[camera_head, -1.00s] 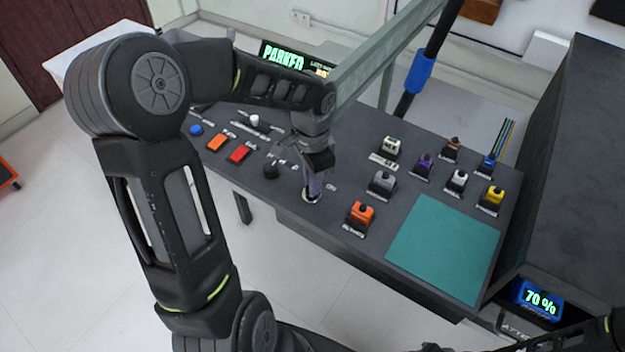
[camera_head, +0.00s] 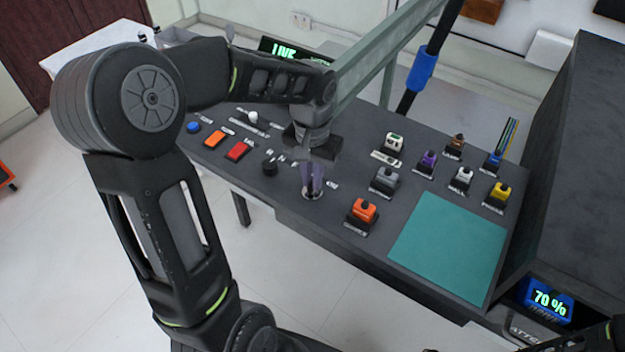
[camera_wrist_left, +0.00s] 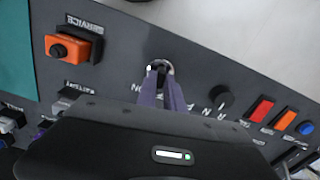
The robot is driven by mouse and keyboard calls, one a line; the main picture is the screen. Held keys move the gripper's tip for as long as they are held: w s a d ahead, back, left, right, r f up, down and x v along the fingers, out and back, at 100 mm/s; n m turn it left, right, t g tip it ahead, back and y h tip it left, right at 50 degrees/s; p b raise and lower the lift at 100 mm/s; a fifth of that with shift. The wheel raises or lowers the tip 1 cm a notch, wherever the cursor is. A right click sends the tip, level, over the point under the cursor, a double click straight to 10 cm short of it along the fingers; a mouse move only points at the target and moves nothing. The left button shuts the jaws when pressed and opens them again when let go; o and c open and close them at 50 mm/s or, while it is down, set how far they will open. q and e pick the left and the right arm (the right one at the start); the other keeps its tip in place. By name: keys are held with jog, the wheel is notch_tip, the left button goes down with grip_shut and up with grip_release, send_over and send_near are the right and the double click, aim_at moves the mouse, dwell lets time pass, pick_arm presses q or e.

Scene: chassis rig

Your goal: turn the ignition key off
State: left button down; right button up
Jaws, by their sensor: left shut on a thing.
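The gripper is shut on the ignition key, which the fingers mostly hide. I cannot read the key's exact angle. My right gripper is not in view; only a bit of dark arm shows at the lower right.
A black knob (camera_head: 269,168), red button (camera_head: 238,150) and orange button (camera_head: 214,138) lie left of the switch. The orange service switch (camera_head: 362,212) and grey switch (camera_head: 385,181) stand right. A teal mat (camera_head: 448,245) covers the right front. A green display (camera_head: 284,50) is partly hidden behind my arm.

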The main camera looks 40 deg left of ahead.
pick_arm(q)
jog(key=shift+n+b, duration=0.5)
jog(key=shift+n, duration=1.8)
jog(key=c, duration=1.5)
grip_release()
jog(key=shift+o, duration=0.2)
jog(key=shift+r, duration=0.15)
notch_tip(320, 180, up, 8)
jog(key=shift+f, duration=0.2)
